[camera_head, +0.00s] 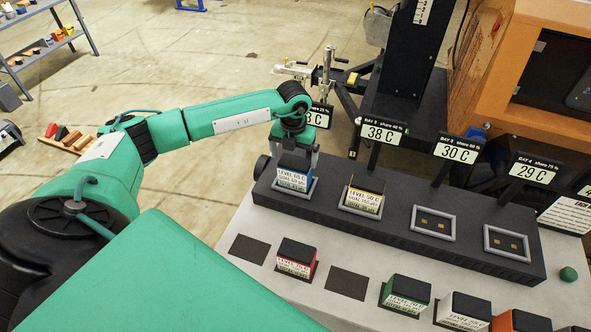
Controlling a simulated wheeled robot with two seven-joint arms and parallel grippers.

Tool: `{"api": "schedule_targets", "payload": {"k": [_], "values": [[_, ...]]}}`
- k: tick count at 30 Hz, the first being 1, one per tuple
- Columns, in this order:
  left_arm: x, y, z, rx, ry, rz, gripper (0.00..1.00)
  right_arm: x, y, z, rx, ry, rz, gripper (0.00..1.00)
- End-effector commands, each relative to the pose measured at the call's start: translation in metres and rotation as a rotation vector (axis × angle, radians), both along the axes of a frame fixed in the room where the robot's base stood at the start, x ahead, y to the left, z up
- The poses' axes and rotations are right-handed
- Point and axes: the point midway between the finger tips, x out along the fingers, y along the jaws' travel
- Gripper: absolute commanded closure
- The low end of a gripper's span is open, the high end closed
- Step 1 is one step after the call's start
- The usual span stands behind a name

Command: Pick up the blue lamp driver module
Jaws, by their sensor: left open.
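The blue lamp driver module (293,178), a dark-topped block with a white label and blue trim, sits in the leftmost framed bay of the long dark base (400,236). My left gripper (293,155) points down directly over it, with its fingers at the sides of the module's top. The gripper is open; whether the fingers touch the module I cannot tell. The module's upper back part is hidden by the gripper. My right gripper is out of view.
A yellow module (363,196) sits in the second bay; two bays to the right are empty. On the grey table (240,210) in front stand a red module (296,258), a green module (406,294) and others. Bay signs (384,132) and a dark column (412,50) rise behind.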

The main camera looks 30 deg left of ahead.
Motion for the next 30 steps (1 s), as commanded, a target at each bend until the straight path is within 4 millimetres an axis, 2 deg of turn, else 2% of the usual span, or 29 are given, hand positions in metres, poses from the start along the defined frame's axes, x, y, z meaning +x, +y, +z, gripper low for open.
{"api": "schedule_targets", "payload": {"k": [8, 12, 17, 25, 30], "values": [[0.0, -0.002, -0.017, -0.001, 0.003, 0.0, 0.0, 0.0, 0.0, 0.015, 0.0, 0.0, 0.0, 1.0], [0.0, -0.004, -0.035, -0.001, 0.004, 0.0, 0.0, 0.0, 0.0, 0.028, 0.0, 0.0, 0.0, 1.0], [0.001, -0.004, -0.055, -0.001, 0.001, 0.0, 0.0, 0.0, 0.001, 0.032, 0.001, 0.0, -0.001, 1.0], [0.001, -0.004, -0.06, -0.001, -0.001, -0.001, 0.0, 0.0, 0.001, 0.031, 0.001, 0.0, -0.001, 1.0], [0.001, -0.004, -0.059, -0.001, -0.001, -0.001, 0.33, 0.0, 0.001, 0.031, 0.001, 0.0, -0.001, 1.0]]}}
